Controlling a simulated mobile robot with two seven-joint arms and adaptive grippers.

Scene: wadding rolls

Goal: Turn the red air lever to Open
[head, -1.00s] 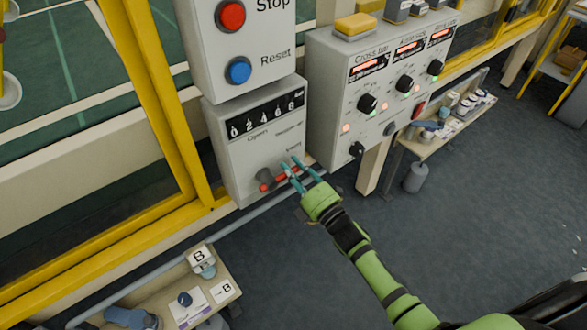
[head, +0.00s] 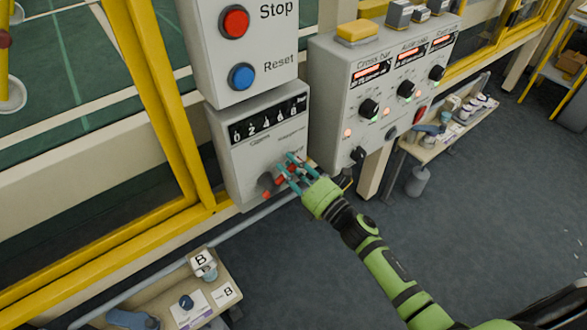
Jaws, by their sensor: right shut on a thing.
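The red air lever (head: 279,181) is on the lower front of the grey counter box (head: 236,163), beside its round grey hub (head: 264,181). It slants up to the right. My right gripper (head: 285,174) has its teal fingers closed around the lever's right part and hides some of it. The word Open (head: 260,141) is printed above the hub, at the upper left. Another label sits to its right, and a lower right label is partly covered by the fingers. My left gripper is not in view.
A box with a red Stop button (head: 234,22) and a blue Reset button (head: 241,76) is above. A knob panel (head: 335,100) stands close on the right. A small table (head: 222,277) is below left. Open floor lies below right.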

